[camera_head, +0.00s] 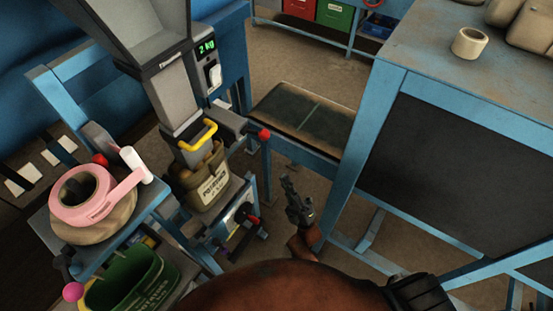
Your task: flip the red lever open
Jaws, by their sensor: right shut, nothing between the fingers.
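A lever with a red ball knob (264,134) stands upright beside the filling machine (199,80), at the left end of the low conveyor. My right gripper (287,181) is shut and empty. In the picture it is below and to the right of the red knob, with a gap between them. Its fingers point up and away from me. A smaller red knob (100,158) shows by the tape stand; I cannot tell which red part is the task's lever. My left gripper is not in view.
A printed sack (206,180) is under the spout, by a yellow handle (197,137). A pink tape dispenser (84,196) and green bin (130,283) are at left. The conveyor (300,118) is bare. A blue-framed table (421,58) stands close on the right.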

